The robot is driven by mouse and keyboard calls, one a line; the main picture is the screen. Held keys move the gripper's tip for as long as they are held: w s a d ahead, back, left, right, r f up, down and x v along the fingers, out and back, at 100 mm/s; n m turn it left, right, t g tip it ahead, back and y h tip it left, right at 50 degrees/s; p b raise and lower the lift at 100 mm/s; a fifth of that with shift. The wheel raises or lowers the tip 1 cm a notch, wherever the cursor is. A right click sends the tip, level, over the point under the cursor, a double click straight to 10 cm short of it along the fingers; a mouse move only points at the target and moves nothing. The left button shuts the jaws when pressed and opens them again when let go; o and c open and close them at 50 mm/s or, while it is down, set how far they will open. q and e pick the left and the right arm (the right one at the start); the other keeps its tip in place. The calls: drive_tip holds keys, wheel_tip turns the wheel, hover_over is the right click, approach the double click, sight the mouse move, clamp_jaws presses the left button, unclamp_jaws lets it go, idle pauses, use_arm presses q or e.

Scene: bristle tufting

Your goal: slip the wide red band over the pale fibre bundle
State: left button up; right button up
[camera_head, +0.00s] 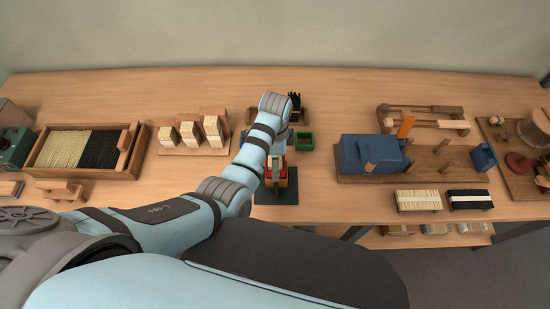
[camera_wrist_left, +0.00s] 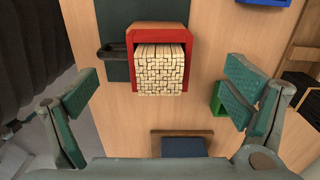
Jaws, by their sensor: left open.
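The pale fibre bundle (camera_wrist_left: 161,72) shows its block of squarish ends in the left wrist view. The wide red band (camera_wrist_left: 188,48) shows along its top and both sides, beneath a brown wooden face; I cannot tell whether it closes below the bundle. In the head view, the red band (camera_head: 277,172) is small and partly hidden, above a dark green mat (camera_head: 275,192). My left gripper (camera_wrist_left: 160,90) is open, with one green-padded finger well to each side of the bundle, touching neither side. My right gripper is not in view.
A small green bin (camera_head: 304,141) stands behind and right of the mat. A stepped wooden stand (camera_head: 193,151) with pale bundles is to the left, and a blue machine (camera_head: 370,153) to the right. A dark handle-like bar (camera_wrist_left: 113,53) sits left of the band.

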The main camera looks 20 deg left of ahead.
use_arm(q)
drive_tip(key=shift+r, duration=4.45)
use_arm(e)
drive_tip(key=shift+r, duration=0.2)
use_arm(q)
drive_tip(key=shift+f, duration=0.1)
